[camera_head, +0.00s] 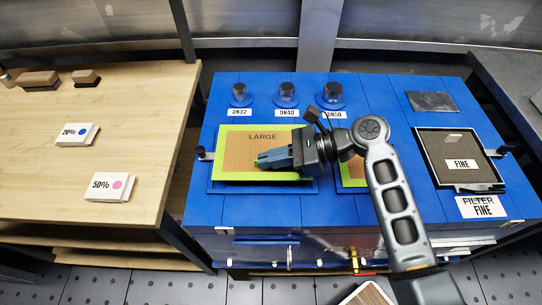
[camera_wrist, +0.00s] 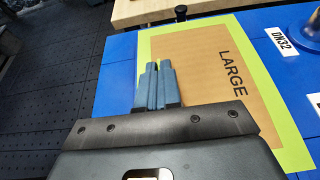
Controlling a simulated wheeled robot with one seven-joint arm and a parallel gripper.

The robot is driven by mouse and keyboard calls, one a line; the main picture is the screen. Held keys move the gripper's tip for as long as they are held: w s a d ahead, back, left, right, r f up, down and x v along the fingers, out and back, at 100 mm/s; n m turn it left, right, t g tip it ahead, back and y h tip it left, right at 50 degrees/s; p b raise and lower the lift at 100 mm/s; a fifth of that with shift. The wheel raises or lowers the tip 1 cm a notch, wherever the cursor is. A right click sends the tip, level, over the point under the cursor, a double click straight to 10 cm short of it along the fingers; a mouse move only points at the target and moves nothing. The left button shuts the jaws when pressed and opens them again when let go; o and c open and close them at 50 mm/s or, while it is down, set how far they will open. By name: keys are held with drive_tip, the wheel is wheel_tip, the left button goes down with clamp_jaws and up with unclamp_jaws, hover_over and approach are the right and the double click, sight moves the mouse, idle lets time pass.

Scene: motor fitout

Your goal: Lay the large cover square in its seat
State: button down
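The large cover (camera_head: 232,150) is a brown panel with a yellow-green border and the word LARGE. It lies over its blue seat frame (camera_head: 214,187), whose front and left rim show; its back rim is hidden. I cannot tell whether the cover is fully down. My gripper (camera_head: 262,160) reaches in from the right over the cover's front part. In the wrist view, my gripper's fingers (camera_wrist: 157,68) are close together along the front border of the cover (camera_wrist: 195,75), with a thin yellow strip between the tips. The grip itself is partly hidden.
A second yellow-bordered panel (camera_head: 350,174) is partly hidden by my arm. A FINE filter (camera_head: 452,150) sits at right. A wooden table (camera_head: 130,125) with boxes is at left.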

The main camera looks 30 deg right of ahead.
drive_tip(key=shift+f, duration=0.3)
drive_tip(key=shift+f, duration=0.35)
drive_tip(key=shift+f, duration=0.35)
drive_tip(key=shift+p, duration=0.45)
idle(0.5)
drive_tip(key=shift+f+p, duration=0.35)
drive_tip(key=shift+f, duration=0.25)
idle(1.8)
drive_tip(key=c, duration=1.2)
unclamp_jaws()
drive_tip(key=shift+c, duration=0.2)
drive_tip(key=shift+v, duration=3.9)
